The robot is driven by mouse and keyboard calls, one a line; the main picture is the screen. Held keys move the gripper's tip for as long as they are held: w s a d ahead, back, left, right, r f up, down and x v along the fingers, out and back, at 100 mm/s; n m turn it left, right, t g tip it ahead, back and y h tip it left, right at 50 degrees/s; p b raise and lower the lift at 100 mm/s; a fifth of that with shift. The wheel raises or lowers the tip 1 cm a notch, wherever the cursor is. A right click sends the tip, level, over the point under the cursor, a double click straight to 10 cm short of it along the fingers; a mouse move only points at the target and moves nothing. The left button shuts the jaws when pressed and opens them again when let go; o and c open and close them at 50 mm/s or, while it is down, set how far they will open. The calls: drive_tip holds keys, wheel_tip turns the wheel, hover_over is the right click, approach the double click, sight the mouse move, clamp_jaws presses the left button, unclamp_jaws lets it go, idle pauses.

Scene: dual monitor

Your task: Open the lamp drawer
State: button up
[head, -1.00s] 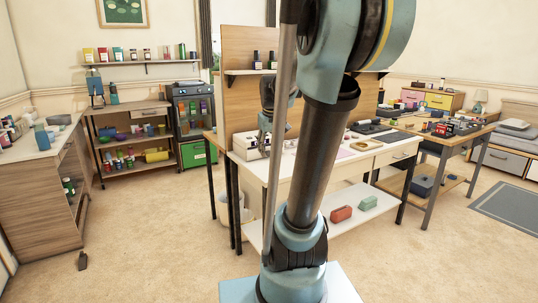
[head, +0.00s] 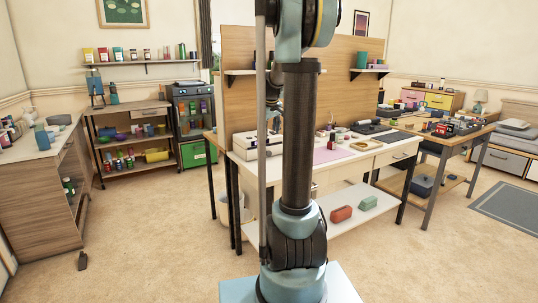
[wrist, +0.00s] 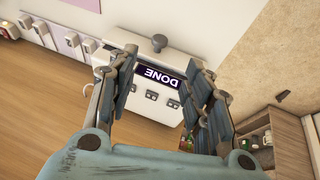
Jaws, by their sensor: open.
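A small lamp (head: 480,96) stands at the far right back in the head view, beside a chest (head: 411,96) with a yellow drawer front (head: 438,101). I cannot tell which drawer belongs to the lamp. No lamp shows in the wrist view. My gripper (wrist: 165,92) is open in the wrist view, with its two fingers apart and nothing visibly held. Between and beyond the fingers is a white machine (wrist: 150,118) with a dark knob and a display reading DONE. In the head view my arm mostly hides the gripper.
A white-topped workbench (head: 360,160) with a wooden backboard stands ahead, carrying small items. A wooden desk (head: 455,135) stands to its right, in front of the lamp side. A shelf unit (head: 130,137) and a cabinet (head: 40,200) are on the left. Carpet (head: 150,240) is open in front.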

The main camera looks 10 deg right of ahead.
sight(270, 154)
drive_tip(key=x, duration=1.4)
drive_tip(key=shift+f, duration=0.45)
clamp_jaws()
